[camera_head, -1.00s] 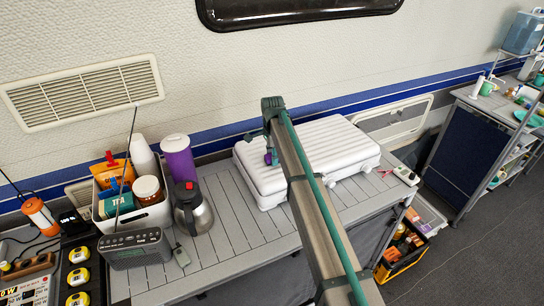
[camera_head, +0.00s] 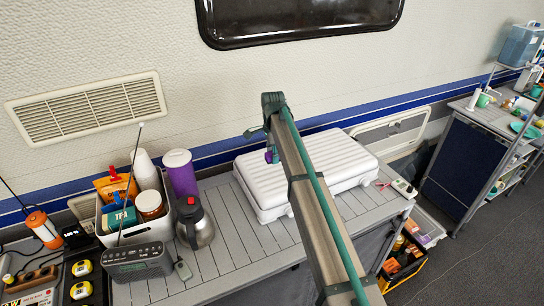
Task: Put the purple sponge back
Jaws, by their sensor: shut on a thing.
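My gripper (camera_head: 268,146) is at the far end of my arm, over the left part of a white ribbed case on the counter. A small purple piece, which appears to be the purple sponge (camera_head: 269,156), shows at the gripper's jaws. The gripper is shut on it. My arm hides much of the gripper and part of the sponge. I cannot tell the exact height of the sponge above the case.
The white case (camera_head: 325,160) fills the counter's middle. To its left stand a steel jug (camera_head: 197,226), a purple tumbler (camera_head: 181,172), a filled white bin (camera_head: 110,236) and a radio (camera_head: 135,262). Bare slatted counter (camera_head: 235,240) lies in front. A shelf unit (camera_head: 466,160) stands at right.

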